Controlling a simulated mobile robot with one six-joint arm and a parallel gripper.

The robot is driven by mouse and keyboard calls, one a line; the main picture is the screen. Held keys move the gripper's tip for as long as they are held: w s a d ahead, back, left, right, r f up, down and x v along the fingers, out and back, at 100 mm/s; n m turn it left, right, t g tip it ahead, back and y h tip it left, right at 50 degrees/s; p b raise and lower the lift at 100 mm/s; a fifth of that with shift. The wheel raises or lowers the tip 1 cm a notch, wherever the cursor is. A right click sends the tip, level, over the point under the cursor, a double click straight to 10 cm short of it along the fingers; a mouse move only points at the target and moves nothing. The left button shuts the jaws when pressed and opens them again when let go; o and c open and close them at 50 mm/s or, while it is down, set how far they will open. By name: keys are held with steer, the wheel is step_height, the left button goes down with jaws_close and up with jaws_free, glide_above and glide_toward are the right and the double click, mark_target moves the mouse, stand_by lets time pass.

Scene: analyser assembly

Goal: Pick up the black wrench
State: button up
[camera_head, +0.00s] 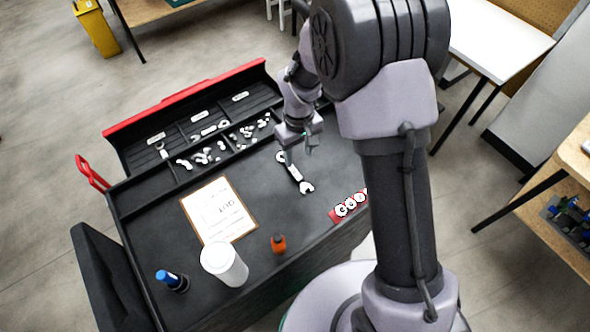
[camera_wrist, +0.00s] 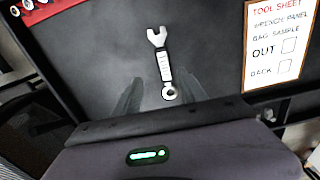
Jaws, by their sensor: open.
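The wrench (camera_head: 294,172) lies flat on the dark workbench top, with a pale open jaw at one end, a pale ring at the other and a dark handle with white marks. In the wrist view the wrench (camera_wrist: 163,66) points its open jaw up the picture and its ring end down. My gripper (camera_wrist: 161,80) is open, its two dark fingers on either side of the wrench's ring end, apart from it. In the head view my gripper (camera_head: 290,149) is over the ring end, partly hiding that area.
A tool sheet on a clipboard (camera_head: 219,210), a white cylinder (camera_head: 224,265), a blue-capped bottle (camera_head: 172,281) and an orange-and-black item (camera_head: 278,244) stand around the bench. A red holder with white rings (camera_head: 348,205) is at the right edge. Compartments (camera_head: 205,130) at the back hold small parts.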

mark_target(295, 172)
step_height(295, 172, down, 4)
steer(key=shift+b, duration=0.4)
steer(key=f, duration=0.1)
steer(key=f+b, duration=0.1)
steer(key=f, duration=0.1)
steer(key=a+f+b, duration=0.1)
steer(key=f, duration=0.1)
steer(key=shift+d+r, duration=0.1)
steer(key=shift+r, duration=0.05)
steer(key=shift+c, duration=0.4)
jaws_close()
